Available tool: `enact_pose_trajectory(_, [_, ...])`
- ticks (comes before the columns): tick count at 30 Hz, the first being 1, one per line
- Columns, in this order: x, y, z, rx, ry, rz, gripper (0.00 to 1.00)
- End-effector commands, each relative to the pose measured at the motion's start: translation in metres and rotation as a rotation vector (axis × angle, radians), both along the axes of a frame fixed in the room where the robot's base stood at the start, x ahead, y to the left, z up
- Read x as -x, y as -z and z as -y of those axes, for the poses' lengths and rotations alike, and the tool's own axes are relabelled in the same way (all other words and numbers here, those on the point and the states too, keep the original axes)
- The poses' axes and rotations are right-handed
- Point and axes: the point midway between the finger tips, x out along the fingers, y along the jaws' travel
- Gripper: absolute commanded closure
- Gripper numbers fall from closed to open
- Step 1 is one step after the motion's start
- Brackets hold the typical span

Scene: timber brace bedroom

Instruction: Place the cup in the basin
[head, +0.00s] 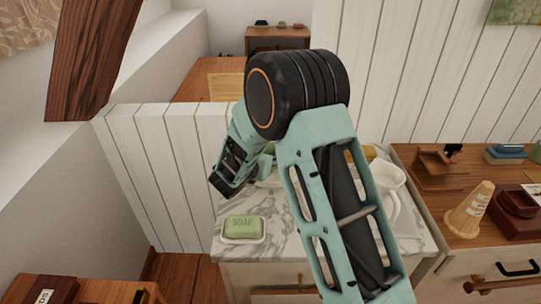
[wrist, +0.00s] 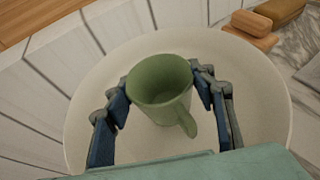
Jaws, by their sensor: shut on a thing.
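The green cup (wrist: 160,85) is upright in the wrist view, its handle toward the lower right. My gripper (wrist: 163,88) is shut on it, with one finger on either side. Behind and below the cup is the round white basin (wrist: 255,75), and the cup appears within its rim outline. I cannot tell whether the cup touches the basin's bottom.
A green soap bar (head: 243,228) in a dish lies on the marble counter. Wooden blocks (wrist: 250,27) lie beyond the basin. A white plank partition (head: 165,160) borders the left; a wooden desk (head: 440,222) with a cone is at right.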

Motion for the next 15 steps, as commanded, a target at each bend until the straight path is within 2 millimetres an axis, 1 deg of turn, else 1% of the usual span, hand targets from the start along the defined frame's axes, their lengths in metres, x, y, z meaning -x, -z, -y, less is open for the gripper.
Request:
enact_pose_trajectory(1, [-0.0005,0.0064,0.0,0.002,0.0,0.002,0.79])
enact_pose_trajectory(2, [-0.0005,0.0083,0.0,0.0,0.0,0.002,0.79])
enact_pose_trajectory(9, [-0.0006,0.0083,-0.0003,-0.002,0.0,0.004,0.79])
enact_pose_trajectory(14, [-0.0005,0.0131,-0.0003,-0.001,0.0,0.005,0.79])
enact_pose_trajectory(15, [-0.0003,0.0118,-0.0002,-0.001,0.0,0.003,0.45])
